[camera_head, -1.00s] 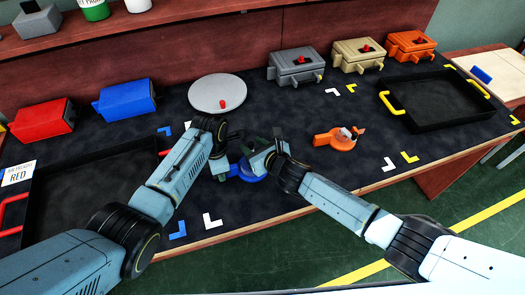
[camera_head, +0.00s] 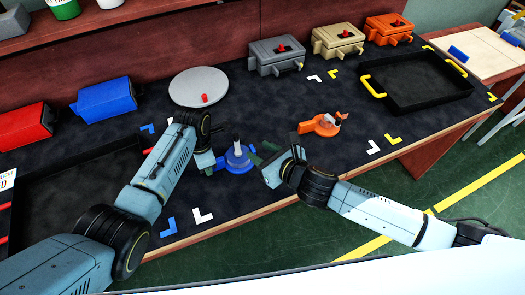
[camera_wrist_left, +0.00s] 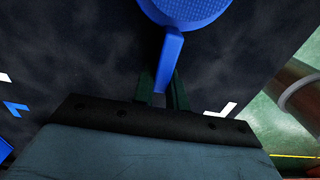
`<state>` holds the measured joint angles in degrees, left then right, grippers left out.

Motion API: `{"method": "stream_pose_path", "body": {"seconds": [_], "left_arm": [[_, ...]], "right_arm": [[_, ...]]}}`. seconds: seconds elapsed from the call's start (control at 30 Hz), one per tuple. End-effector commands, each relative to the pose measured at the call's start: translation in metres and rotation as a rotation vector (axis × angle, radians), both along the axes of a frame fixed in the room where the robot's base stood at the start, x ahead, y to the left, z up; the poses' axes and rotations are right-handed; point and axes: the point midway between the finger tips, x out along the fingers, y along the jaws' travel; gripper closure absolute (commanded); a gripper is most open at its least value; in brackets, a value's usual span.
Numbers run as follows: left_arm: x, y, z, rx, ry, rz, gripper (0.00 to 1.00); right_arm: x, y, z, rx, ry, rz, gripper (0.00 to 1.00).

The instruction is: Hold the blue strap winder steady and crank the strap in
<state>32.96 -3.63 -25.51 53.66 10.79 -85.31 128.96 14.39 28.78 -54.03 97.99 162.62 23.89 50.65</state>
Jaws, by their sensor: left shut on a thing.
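The blue strap winder (camera_head: 238,160) stands on the dark table mat between my two grippers, with a pale upright post on its top. In the left wrist view its round body is cut off at the top edge and its blue handle tab (camera_wrist_left: 170,58) points down between the fingers. My left gripper (camera_wrist_left: 162,92) is shut on that tab; in the head view it (camera_head: 214,164) is at the winder's left side. My right gripper (camera_head: 260,152) is just right of the winder, apart from it, with its dark fingers spread and nothing visible between them.
An orange winder (camera_head: 320,125) lies to the right. A grey disc with a red knob (camera_head: 198,88) is behind. Red, blue, grey, tan and orange boxes line the back. Black trays stand at left (camera_head: 75,170) and right (camera_head: 415,80). The mat ahead of the winder is clear.

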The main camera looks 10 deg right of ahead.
Motion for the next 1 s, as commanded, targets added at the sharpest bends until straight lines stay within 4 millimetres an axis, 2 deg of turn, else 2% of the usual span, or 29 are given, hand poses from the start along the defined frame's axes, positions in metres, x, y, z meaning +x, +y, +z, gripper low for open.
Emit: {"method": "stream_pose_path", "body": {"seconds": [0.37,0.4,0.57,0.87,1.0], "left_arm": [[0.0,0.0,0.0,0.0,0.0,0.0,1.0],[0.0,0.0,0.0,0.0,0.0,0.0,0.81],[0.0,0.0,0.0,0.0,0.0,0.0,0.6],[0.0,0.0,0.001,0.0,-0.001,0.0,0.6],[0.001,-0.001,0.012,-0.001,-0.002,-0.001,0.6]], "right_arm": [[-0.001,0.0,0.0,0.0,0.0,0.0,0.61],[-0.001,0.0,0.0,0.0,0.0,0.0,0.61],[-0.001,0.0,0.0,0.001,-0.001,0.0,0.61],[0.0,0.0,0.0,0.001,-0.001,0.001,0.61],[0.0,0.0,0.0,0.001,-0.001,0.001,0.61]]}}
